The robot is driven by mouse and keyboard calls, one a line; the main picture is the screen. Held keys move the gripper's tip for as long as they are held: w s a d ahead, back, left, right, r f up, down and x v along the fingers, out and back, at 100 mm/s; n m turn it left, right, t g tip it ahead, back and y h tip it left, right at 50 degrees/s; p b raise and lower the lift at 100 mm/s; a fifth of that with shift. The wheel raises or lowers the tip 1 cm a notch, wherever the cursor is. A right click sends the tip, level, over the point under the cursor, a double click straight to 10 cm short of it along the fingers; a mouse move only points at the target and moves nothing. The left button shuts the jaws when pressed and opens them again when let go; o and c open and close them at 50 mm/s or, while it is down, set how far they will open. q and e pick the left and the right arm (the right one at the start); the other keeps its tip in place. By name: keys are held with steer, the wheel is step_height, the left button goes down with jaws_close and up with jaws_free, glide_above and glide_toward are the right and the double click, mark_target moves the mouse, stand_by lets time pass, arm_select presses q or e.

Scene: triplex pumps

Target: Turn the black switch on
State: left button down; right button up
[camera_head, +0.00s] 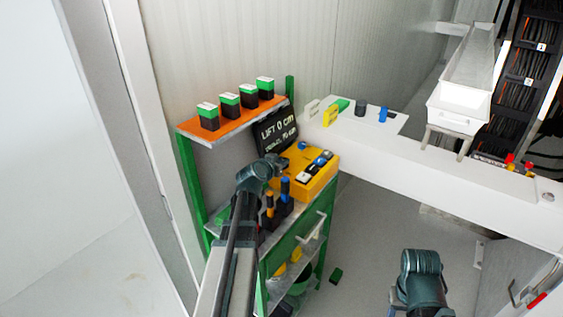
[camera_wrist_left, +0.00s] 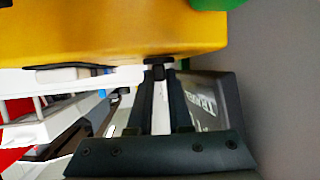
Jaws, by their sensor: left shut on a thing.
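The yellow control box (camera_head: 318,182) sits on top of the green cart, with several small controls on its upper face. My left gripper (camera_head: 279,163) is at the box's left rear side, beside the display. In the left wrist view the fingertips (camera_wrist_left: 159,75) are closed on the small black switch (camera_wrist_left: 158,62) at the edge of the yellow box (camera_wrist_left: 120,30). The switch is mostly hidden by the fingers, and its on or off position cannot be told. Only a dark joint of my right arm shows at the bottom right; its gripper is out of view.
A black display (camera_head: 277,131) reading "LIFT 0 cm" stands behind the box. Several green-topped black blocks stand on the orange shelf (camera_head: 186,127). Screwdriver-like tools (camera_head: 284,190) stand in front of my left gripper. A white bench (camera_head: 430,182) extends right.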

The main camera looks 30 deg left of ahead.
arm_select(q)
steer(key=shift+n+y, duration=0.4)
steer(key=shift+y, duration=0.1)
steer(key=c, duration=0.8)
jaws_free()
steer(key=shift+c, duration=0.2)
steer(key=p+v, duration=0.2)
steer(key=v, duration=0.5)
steer(key=shift+s+p, duration=0.25)
steer(key=shift+p, duration=0.15)
steer(key=shift+d+r, duration=0.1)
